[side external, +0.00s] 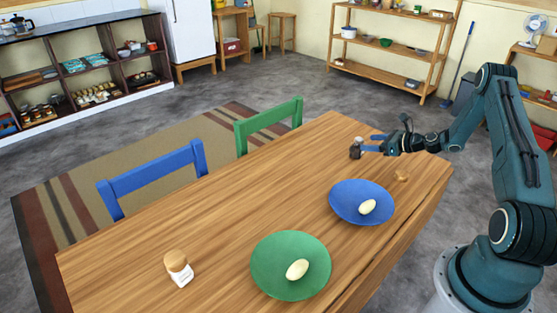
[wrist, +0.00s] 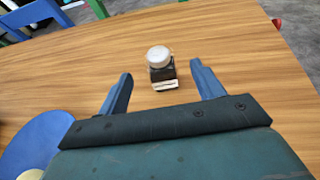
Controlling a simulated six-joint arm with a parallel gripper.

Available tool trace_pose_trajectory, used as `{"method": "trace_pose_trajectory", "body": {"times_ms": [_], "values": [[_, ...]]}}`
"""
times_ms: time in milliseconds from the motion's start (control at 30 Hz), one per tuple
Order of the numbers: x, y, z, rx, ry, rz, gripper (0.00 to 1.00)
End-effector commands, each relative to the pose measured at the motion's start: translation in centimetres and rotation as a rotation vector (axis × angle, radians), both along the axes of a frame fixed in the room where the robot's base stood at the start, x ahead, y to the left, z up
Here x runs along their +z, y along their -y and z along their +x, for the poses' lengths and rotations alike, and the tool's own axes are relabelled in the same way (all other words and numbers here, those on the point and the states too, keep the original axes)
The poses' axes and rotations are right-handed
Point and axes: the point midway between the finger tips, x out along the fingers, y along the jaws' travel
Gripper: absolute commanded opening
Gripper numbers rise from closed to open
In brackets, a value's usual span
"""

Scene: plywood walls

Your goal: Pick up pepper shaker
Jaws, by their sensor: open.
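The pepper shaker (side external: 356,150), dark-bodied with a grey top, stands upright near the far edge of the wooden table. It also shows in the wrist view (wrist: 160,63), ahead of my palm and around the fingertip line. My gripper (side external: 371,143) is open, with its blue fingers pointing at the shaker. In the wrist view, one finger is on each side of the shaker, with visible gaps, and nothing is held.
A blue plate (side external: 345,212) and a green plate (side external: 268,280) each hold a pale oval item. A white shaker with a wooden top (side external: 178,268) stands at the table's near left. A small brown item (side external: 401,177) lies near the right end. Blue (side external: 150,172) and green (side external: 268,122) chairs line the far side.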

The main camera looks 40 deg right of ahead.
Motion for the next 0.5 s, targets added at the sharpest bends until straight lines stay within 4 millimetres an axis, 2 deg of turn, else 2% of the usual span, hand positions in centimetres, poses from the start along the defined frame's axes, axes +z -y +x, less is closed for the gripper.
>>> {"method": "trace_pose_trajectory", "body": {"times_ms": [133, 333, 500], "values": [[-1.3, 0.0, 0.0, 0.0, 0.0, -0.001, 0.67], [-1.5, 0.0, 0.1, 0.001, 0.001, -0.002, 0.67], [-1.9, -0.1, 0.9, 0.002, 0.001, -0.001, 0.67]]}}
